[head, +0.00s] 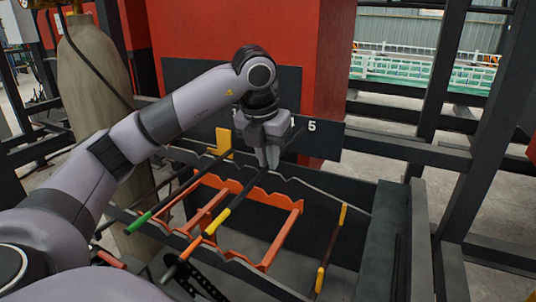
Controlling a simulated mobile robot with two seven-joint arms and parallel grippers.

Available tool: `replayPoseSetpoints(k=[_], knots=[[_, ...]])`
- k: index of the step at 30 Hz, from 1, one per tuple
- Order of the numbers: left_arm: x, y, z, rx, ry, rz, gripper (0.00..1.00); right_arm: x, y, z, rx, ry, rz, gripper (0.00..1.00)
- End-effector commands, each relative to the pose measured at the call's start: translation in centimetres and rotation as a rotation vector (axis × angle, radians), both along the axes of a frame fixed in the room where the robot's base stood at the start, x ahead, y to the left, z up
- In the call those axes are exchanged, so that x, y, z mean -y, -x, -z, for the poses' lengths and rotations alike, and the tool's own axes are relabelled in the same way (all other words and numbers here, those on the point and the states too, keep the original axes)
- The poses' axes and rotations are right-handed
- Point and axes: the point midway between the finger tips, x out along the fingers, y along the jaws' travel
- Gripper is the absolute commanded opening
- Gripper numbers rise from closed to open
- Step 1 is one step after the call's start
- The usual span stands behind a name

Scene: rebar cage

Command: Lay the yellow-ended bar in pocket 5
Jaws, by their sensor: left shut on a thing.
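My left gripper (269,163) points down over the rack and is shut on the dark bar with the yellow end (216,222). The bar slants from the yellow end at lower left up to the jaws; its far part is partly hidden by the gripper. The number 5 (312,127) is printed on the dark board (335,138) behind the rack, just right of the gripper. The notched rack plate (325,192) runs below it. I cannot tell whether the bar touches the notches. My right gripper is not in view.
A green-ended bar (140,222) lies to the left, and an orange end (181,261) shows below the yellow one. An orange frame (283,238) lies inside the rack. A dark bar with yellow parts (332,247) stands at right. A gas cylinder (92,90) stands at left.

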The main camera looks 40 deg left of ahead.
Motion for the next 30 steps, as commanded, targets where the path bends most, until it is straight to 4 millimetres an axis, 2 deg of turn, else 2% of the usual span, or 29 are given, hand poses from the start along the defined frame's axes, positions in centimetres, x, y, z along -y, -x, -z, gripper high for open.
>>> replayPoseSetpoints(k=[1,21,30], knots=[[0.0,0.0,0.6,0.002,0.001,-0.001,0.0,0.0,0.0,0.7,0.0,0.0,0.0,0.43],[0.0,0.0,5.2,0.002,0.0,0.0,0.0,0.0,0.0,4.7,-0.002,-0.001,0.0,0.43],[0.0,0.0,7.3,0.002,0.0,0.0,0.0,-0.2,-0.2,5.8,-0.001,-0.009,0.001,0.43]])
